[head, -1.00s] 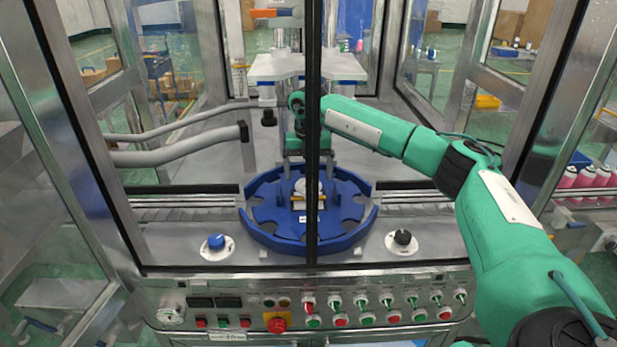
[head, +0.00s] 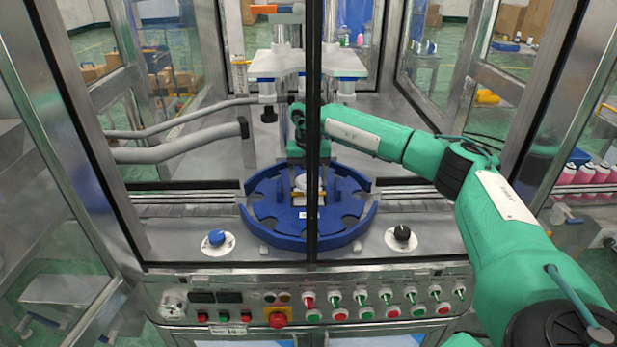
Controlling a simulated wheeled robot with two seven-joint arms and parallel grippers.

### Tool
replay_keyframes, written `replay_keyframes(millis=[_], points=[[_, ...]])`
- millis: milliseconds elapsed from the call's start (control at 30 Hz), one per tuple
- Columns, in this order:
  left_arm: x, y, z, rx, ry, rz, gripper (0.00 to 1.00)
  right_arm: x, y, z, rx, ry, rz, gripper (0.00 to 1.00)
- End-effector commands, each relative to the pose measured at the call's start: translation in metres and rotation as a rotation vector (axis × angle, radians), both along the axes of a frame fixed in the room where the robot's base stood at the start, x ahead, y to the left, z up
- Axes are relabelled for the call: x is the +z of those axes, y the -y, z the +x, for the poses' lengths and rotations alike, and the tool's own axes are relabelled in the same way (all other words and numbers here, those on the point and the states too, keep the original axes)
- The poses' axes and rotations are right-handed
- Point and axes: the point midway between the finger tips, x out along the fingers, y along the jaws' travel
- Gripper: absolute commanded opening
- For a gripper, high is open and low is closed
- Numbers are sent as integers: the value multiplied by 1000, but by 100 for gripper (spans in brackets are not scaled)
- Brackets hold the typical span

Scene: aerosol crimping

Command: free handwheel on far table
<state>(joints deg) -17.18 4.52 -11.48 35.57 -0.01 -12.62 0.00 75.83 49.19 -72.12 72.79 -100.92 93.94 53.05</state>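A blue round star-wheel plate (head: 262,213) with notches around its rim sits in the machine behind the glass doors. A small white and yellow part (head: 299,196) stands at its middle; I take it to be the handwheel, partly hidden by the dark door post and my fingers. My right arm reaches in from the right, and my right gripper (head: 307,180) points down over the plate's centre, its fingers beside the white part. I cannot tell whether they touch it or grip it. My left gripper is not in view.
A vertical door post (head: 313,110) stands in front of the plate. A white and blue block (head: 270,66) on columns is above and behind. Grey hoses (head: 180,150) lie at left. A blue knob (head: 216,238), a black knob (head: 402,233) and a button panel (head: 345,300) are in front.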

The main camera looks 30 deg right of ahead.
Motion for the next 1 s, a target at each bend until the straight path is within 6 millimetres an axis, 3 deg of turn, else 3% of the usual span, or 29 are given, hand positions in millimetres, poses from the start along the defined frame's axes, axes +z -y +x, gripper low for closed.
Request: replay_keyframes(millis=[267,1000], points=[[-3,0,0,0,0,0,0,0,1,0,89,0,0,45],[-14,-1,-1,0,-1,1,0,0,5,-1,659,1,1,45]])
